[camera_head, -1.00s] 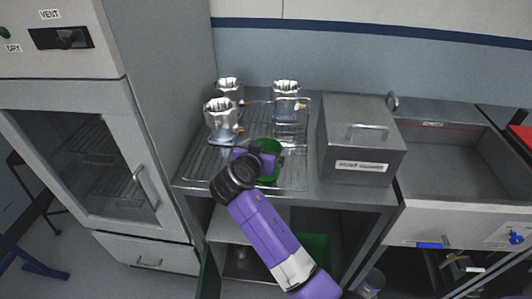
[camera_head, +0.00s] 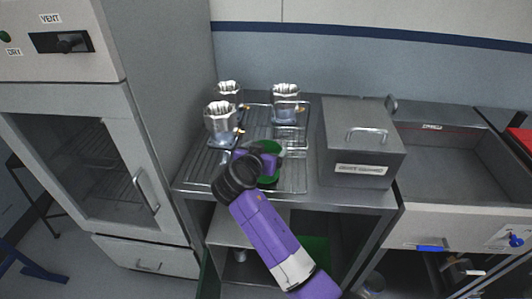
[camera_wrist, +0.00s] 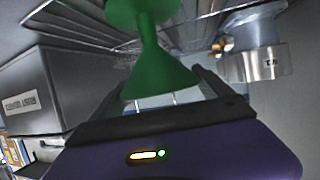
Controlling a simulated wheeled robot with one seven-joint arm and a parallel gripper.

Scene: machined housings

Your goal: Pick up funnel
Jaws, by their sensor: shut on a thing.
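The green funnel (camera_head: 268,147) is at the front of the wire rack on the bench, partly hidden by my gripper (camera_head: 268,163) in the head view. In the wrist view the funnel (camera_wrist: 158,65) stands between my dark fingers, with a wide part at the top, a narrow waist and a flared part near the palm. My gripper (camera_wrist: 165,90) is shut on the funnel. Whether the funnel touches the rack is hard to tell.
Several metal housings (camera_head: 222,122) stand on the wire rack (camera_head: 205,165) behind and left of my gripper. A grey lidded box (camera_head: 360,145) stands close on the right, beside a sink basin (camera_head: 450,160). A grey cabinet (camera_head: 165,120) rises on the left.

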